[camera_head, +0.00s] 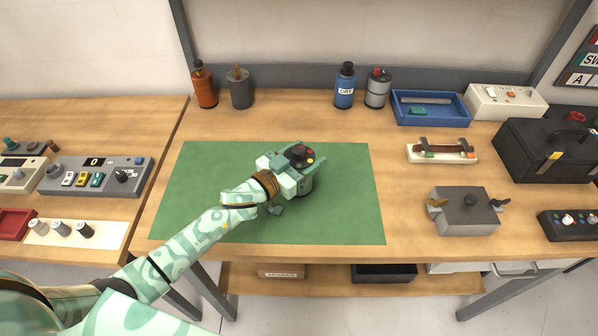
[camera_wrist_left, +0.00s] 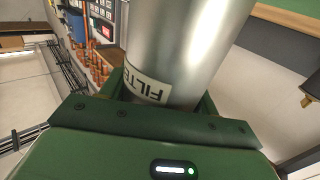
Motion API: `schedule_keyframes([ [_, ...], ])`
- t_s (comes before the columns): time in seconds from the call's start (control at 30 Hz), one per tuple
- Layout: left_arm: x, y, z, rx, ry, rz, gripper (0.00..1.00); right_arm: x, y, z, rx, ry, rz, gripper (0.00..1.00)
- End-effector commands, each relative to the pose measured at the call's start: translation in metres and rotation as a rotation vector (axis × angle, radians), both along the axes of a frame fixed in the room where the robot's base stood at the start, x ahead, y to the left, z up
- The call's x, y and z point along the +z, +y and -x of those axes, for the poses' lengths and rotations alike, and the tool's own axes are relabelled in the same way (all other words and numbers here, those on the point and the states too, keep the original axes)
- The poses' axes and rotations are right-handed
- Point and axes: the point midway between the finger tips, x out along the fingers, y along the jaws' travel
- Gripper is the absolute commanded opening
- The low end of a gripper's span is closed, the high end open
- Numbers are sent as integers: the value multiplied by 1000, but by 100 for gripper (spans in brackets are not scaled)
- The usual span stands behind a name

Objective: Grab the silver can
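A silver can (camera_head: 306,186) with a dark top and red and yellow knobs is over the green mat (camera_head: 215,170) in the head view. Whether it rests on the mat or is just above it, I cannot tell. My left gripper (camera_head: 300,178) reaches in from the left with its fingers on either side of the can. In the left wrist view the silver can (camera_wrist_left: 190,50) fills the gap between the fingers, and its label begins "FILTE". The fingers look pressed against its sides. My right gripper is out of view.
Behind the mat stand a red-brown canister (camera_head: 204,90), a grey canister (camera_head: 240,92), a blue bottle (camera_head: 345,88) and another grey-silver can (camera_head: 377,92). A blue tray (camera_head: 432,121) and a grey box (camera_head: 465,215) are to the right. The mat around the can is clear.

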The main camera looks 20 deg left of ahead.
Motion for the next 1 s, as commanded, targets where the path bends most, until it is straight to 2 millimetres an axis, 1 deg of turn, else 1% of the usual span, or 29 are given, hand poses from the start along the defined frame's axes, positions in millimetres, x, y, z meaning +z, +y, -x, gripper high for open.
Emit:
schedule_keyframes([
  [0.03, 0, 0, 0, 0, 0, 0, 31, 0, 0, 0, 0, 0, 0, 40],
  [0.07, 0, 0, 0, 0, 0, 0, 28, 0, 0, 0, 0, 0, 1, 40],
  [0.37, 4, 0, 0, -1, -2, 0, 28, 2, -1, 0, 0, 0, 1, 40],
  [0.47, 13, 0, 0, 0, -4, -1, 28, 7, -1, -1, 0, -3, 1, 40],
  [0.57, 30, 0, 0, -1, -5, -2, 28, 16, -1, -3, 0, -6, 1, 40],
  [0.6, 38, 0, 0, -1, -6, -2, 28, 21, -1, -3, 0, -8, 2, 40],
  [0.67, 50, 0, 11, -2, -4, -1, 28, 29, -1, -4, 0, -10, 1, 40],
  [0.8, 88, -2, 42, -3, -3, 1, 28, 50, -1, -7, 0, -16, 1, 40],
  [0.87, 102, -3, 55, -4, -3, 1, 28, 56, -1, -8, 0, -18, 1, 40],
  [0.9, 102, -4, 69, -3, 1, 2, 28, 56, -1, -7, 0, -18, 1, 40],
  [1.0, 112, -5, 95, -2, 1, 3, 28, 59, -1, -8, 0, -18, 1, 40],
])
